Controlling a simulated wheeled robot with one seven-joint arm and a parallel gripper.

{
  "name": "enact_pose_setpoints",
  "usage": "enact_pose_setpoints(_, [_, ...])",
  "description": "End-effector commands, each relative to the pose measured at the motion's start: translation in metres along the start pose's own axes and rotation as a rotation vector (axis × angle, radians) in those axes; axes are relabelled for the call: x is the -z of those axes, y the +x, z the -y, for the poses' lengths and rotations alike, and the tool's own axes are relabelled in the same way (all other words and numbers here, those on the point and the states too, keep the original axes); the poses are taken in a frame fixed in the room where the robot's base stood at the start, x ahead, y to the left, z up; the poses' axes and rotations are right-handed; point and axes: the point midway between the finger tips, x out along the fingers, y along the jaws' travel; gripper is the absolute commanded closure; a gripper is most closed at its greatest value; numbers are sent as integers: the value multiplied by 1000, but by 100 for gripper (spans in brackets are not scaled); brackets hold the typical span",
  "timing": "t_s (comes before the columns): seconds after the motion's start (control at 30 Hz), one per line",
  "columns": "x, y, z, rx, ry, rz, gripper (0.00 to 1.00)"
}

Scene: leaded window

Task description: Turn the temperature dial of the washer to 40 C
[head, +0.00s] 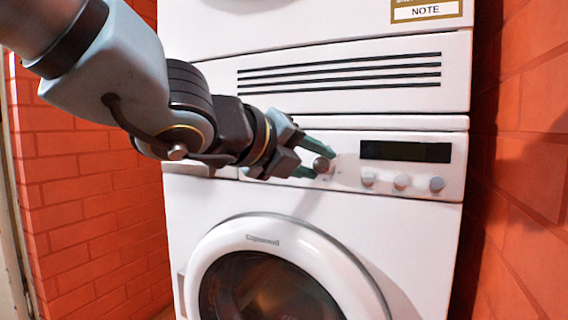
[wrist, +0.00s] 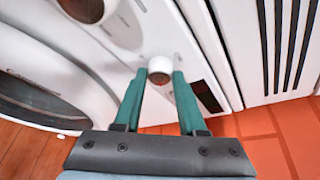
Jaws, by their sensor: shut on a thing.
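The washer (head: 200,210) is white, with a control panel above its round door. The dial (head: 321,165) is a round brown knob on the panel, left of the dark display (head: 405,151). My gripper (head: 318,161) has its green fingers on opposite sides of this dial, shut on it. In the wrist view the dial (wrist: 160,77) sits between the two fingertips (wrist: 160,73), with a pale round front and brown below. The dial's pointer and temperature marks are too small to read, so I cannot tell its setting.
Several small pale knobs, one of them here (head: 402,181), sit under the display. A white unit with dark vent slots (head: 340,70) stands above the washer. Red brick walls (head: 85,190) flank it on both sides. The door (head: 230,235) is closed below my arm.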

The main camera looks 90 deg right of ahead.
Motion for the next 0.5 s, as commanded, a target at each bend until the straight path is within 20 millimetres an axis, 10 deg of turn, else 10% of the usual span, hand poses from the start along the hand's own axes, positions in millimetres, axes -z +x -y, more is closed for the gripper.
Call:
enact_pose_setpoints(0.43, [2,1,-2,-7,9,-3,100])
enact_pose_setpoints(0.47, [2,1,-2,-7,8,-3,59])
enact_pose_setpoints(0.5, [2,1,-2,-6,8,-3,54])
